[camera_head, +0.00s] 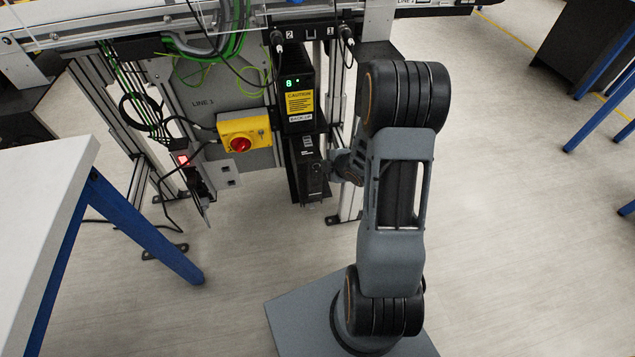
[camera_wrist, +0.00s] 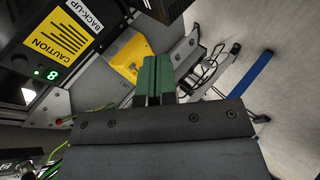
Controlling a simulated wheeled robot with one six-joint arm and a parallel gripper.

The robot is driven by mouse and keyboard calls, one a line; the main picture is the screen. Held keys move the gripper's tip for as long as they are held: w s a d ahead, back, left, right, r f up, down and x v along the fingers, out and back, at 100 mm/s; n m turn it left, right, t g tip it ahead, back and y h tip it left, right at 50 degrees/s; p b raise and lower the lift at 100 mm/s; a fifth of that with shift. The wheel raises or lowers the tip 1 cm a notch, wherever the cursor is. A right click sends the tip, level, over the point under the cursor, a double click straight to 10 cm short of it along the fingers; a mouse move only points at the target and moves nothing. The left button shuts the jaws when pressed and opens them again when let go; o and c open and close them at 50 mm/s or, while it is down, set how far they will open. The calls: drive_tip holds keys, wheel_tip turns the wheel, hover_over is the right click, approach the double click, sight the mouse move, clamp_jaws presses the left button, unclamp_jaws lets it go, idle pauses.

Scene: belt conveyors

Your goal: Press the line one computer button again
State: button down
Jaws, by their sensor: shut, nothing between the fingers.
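A tall black computer unit (camera_head: 309,168) stands low on the line 1 frame in the head view, below a black back-up box (camera_head: 297,122) with a yellow caution label and a green lit 8. The back-up box also shows at upper left in the wrist view (camera_wrist: 18,62). My gripper (camera_wrist: 155,78) has green fingers, shut and empty, pointing past the back-up box toward a yellow switch box. In the head view my wrist is just right of the computer unit, and my arm hides the fingers. I cannot tell whether they touch anything or make out the button.
The yellow switch box (camera_head: 244,134) with a red knob is left of the computer, and also shows in the wrist view (camera_wrist: 127,57). Cables hang above it. A small red light (camera_head: 183,159) glows farther left. A white table (camera_head: 45,190) with blue legs stands at left.

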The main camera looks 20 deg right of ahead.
sight(317, 167)
wheel_tip(317, 167, down, 13)
drive_tip(key=s+a+n+t+y+b, duration=0.1)
drive_tip(key=s+a+n+y+b, duration=0.1)
drive_tip(key=n+y+b, duration=0.1)
drive_tip(key=shift+s+r+n+y+b, duration=0.2)
drive_tip(key=shift+s+n+y+b, duration=0.15)
drive_tip(key=shift+y+b, duration=0.5)
drive_tip(key=shift+w+h, duration=0.15)
drive_tip(key=shift+h, duration=0.1)
drive_tip(key=w+d, duration=0.1)
drive_tip(key=w, duration=0.7)
drive_tip(key=shift+w+d+b, duration=0.25)
drive_tip(key=shift+d+b, duration=0.05)
drive_tip(key=shift+b, duration=0.1)
drive_tip(key=shift+w, duration=0.25)
idle(0.7)
drive_tip(key=shift+w+d, duration=0.1)
drive_tip(key=shift+w, duration=0.1)
